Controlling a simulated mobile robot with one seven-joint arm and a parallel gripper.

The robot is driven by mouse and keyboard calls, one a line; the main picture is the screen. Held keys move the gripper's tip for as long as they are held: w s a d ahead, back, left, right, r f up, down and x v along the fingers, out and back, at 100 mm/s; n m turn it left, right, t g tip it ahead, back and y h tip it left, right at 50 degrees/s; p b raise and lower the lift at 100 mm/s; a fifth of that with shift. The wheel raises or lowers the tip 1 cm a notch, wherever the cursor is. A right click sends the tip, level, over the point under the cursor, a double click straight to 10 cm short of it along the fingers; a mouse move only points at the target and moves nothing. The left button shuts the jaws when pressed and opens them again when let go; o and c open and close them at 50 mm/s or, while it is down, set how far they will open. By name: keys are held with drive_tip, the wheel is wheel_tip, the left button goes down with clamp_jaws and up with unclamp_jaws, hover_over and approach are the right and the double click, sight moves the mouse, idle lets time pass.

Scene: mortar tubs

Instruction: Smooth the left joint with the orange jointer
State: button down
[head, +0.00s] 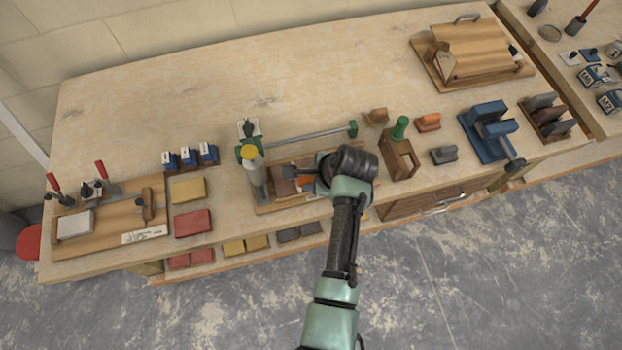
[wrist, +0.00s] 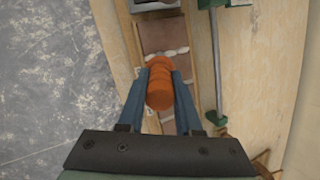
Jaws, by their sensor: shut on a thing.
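My gripper (wrist: 160,75) is shut on the orange jointer (wrist: 160,88), its blue fingers on either side of the orange handle. In the head view my gripper (head: 297,171) is over the board with the bricks, partly hidden by my wrist. Brown bricks (wrist: 160,34) lie in a row in a wooden frame. A pale, lumpy mortar joint (wrist: 168,52) crosses the row just beyond the jointer's end; it is the left joint. The jointer's working edge is hidden, so I cannot tell whether it touches the mortar. The joint farther right is mostly hidden by the gripper.
A bar clamp with green ends (head: 310,136) runs behind the bricks. Bare bench lies behind.

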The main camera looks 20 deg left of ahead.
drive_tip(key=shift+w+a, duration=0.15)
drive_tip(key=shift+w, duration=0.05)
drive_tip(key=shift+f, duration=0.1)
drive_tip(key=shift+w+a, duration=0.45)
drive_tip(key=shift+w, duration=0.15)
drive_tip(key=shift+w+b, duration=0.1)
drive_tip(key=shift+b, duration=0.3)
drive_tip(key=shift+w+a, duration=0.35)
drive_tip(key=shift+w, duration=0.05)
drive_tip(key=shift+b, duration=0.3)
drive_tip(key=shift+w+a, duration=0.45)
drive_tip(key=shift+w, duration=0.2)
drive_tip(key=shift+w+b, duration=0.1)
drive_tip(key=shift+b, duration=0.25)
